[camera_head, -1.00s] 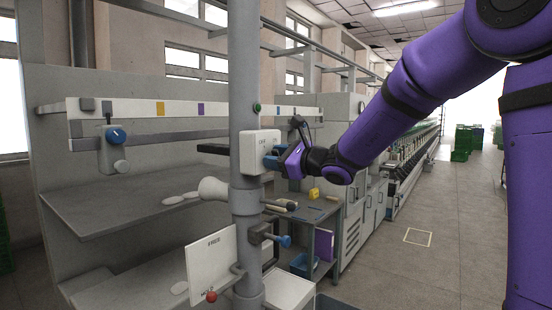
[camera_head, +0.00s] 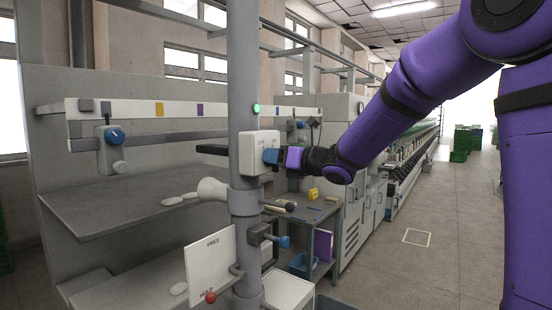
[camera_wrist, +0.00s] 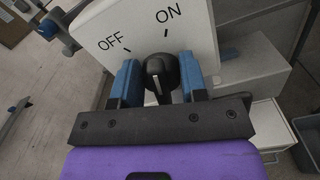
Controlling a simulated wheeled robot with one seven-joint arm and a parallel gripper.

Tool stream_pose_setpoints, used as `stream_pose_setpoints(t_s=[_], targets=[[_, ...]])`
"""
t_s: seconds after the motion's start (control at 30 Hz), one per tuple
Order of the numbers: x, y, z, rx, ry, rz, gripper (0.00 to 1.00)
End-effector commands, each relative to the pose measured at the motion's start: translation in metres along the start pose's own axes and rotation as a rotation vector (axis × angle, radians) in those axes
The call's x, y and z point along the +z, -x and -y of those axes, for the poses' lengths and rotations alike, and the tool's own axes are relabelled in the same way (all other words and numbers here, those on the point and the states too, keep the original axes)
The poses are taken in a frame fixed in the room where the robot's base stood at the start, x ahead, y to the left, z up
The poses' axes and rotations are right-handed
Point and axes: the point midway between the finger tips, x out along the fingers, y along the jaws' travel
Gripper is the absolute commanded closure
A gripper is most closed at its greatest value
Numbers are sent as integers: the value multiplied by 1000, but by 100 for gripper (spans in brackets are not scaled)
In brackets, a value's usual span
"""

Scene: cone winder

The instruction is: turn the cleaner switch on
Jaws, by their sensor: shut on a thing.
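The cleaner switch is a white box (camera_head: 254,153) on the grey post, and its front panel (camera_wrist: 190,38) carries the words OFF and ON in the wrist view. Its black knob (camera_wrist: 160,72) with a white line sits between my blue fingertips. The line runs nearly up and down in the picture, roughly in line with the ON mark and turned away from the OFF mark. My gripper (camera_wrist: 158,80) is shut on the knob, and in the head view it (camera_head: 272,157) hides the knob. A green lamp (camera_head: 256,109) above the box glows brightly.
Below the box, a pale cone (camera_head: 212,189), a blue-tipped knob (camera_head: 284,241) and a white FREE/HOLD plate (camera_head: 211,264) with a red ball are on the post. A small table (camera_head: 318,213) with tools stands behind. The floor at right is open.

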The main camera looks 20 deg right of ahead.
Motion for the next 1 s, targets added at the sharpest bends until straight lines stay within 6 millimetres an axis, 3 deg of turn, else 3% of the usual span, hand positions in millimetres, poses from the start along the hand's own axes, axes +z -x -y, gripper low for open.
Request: stream_pose_setpoints(t_s=[0.43, 1.0], targets=[[-1, 0, 3, -1, -242, -1, 84], [-1, 0, 3, -2, -284, -1, 84]])
